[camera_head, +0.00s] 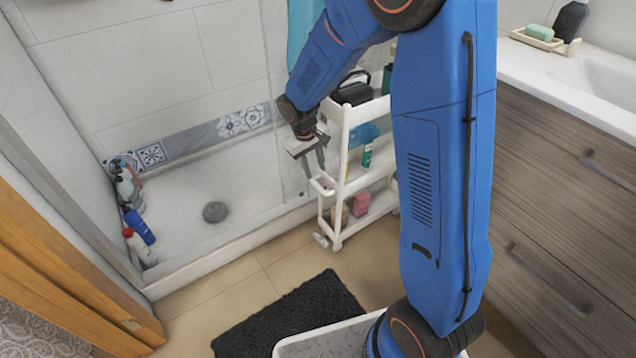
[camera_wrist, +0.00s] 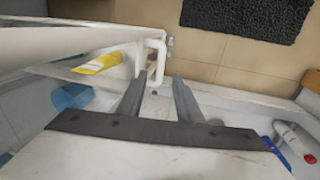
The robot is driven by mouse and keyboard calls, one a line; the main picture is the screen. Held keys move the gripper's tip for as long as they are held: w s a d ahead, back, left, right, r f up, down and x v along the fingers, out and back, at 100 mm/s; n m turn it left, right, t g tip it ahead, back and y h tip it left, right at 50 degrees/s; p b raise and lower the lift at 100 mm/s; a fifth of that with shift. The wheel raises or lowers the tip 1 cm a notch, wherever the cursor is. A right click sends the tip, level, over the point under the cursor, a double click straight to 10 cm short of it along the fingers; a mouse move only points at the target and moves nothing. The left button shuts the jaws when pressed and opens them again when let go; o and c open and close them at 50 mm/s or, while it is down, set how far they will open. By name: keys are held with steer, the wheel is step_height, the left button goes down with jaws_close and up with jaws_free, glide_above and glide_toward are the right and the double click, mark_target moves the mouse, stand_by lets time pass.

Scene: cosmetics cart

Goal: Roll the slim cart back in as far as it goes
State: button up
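The slim white cart (camera_head: 341,150) stands between the shower and the vanity, with several shelves holding bottles and small items. Its white loop handle (camera_head: 323,184) sticks out at the front; in the wrist view the handle (camera_wrist: 155,55) is at upper centre. My gripper (camera_head: 314,168) is just above the handle, pointing down, fingers apart and empty. In the wrist view my gripper (camera_wrist: 157,82) has the handle's end showing between its fingertips; I cannot tell whether they touch it. My arm hides the cart's rear part.
The shower tray (camera_head: 190,220) with its glass lies left of the cart. The wood-front vanity (camera_head: 565,170) is on the right. A black mat (camera_head: 290,320) lies on the tiled floor in front. The floor (camera_head: 290,265) between mat and cart is clear.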

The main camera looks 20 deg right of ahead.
mark_target(319, 186)
steer(key=f, duration=0.2)
steer(key=d+f, duration=0.1)
steer(key=f, duration=0.5)
steer(key=shift+w+d, duration=0.2)
steer(key=shift+w, duration=0.05)
jaws_close()
